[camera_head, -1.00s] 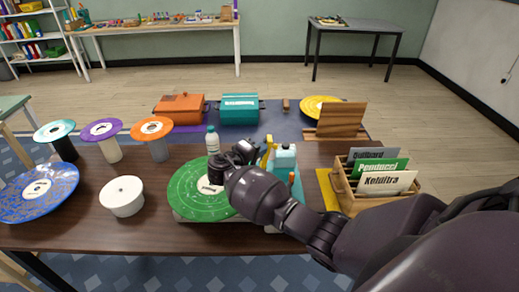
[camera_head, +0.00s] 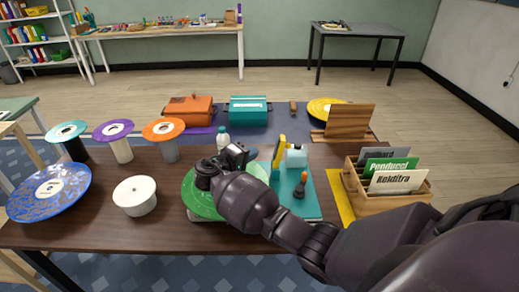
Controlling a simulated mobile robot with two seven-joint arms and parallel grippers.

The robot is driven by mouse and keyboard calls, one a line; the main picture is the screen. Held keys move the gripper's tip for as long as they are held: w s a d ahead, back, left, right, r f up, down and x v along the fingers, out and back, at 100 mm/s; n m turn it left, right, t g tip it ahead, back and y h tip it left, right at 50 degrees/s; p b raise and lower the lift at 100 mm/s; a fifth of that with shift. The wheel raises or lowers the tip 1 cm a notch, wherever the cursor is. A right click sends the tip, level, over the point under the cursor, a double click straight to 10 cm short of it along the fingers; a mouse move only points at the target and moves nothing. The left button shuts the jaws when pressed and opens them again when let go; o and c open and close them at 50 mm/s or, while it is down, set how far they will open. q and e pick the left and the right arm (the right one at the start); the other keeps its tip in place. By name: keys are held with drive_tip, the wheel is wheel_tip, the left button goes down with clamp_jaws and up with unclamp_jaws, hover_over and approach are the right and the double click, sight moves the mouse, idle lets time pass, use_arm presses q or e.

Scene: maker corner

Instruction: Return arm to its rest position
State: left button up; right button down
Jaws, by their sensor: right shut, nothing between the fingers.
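My right gripper (camera_head: 204,176) is shut and empty, over the green record (camera_head: 193,197) on the dark wooden table. The gripper and forearm cover the middle and right part of the record, so I cannot tell whether the fingers touch it. My right arm comes in from the lower right, across the front of the table. My left gripper is not in view.
A teal mat (camera_head: 311,209) with small bottles and tools lies beside my forearm. A wooden crate of record sleeves (camera_head: 413,194) stands at the right. A white round pot (camera_head: 135,193) and a blue record (camera_head: 48,192) are at the left.

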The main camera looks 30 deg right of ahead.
drive_tip(key=shift+v, duration=2.4)
drive_tip(key=shift+w, duration=0.1)
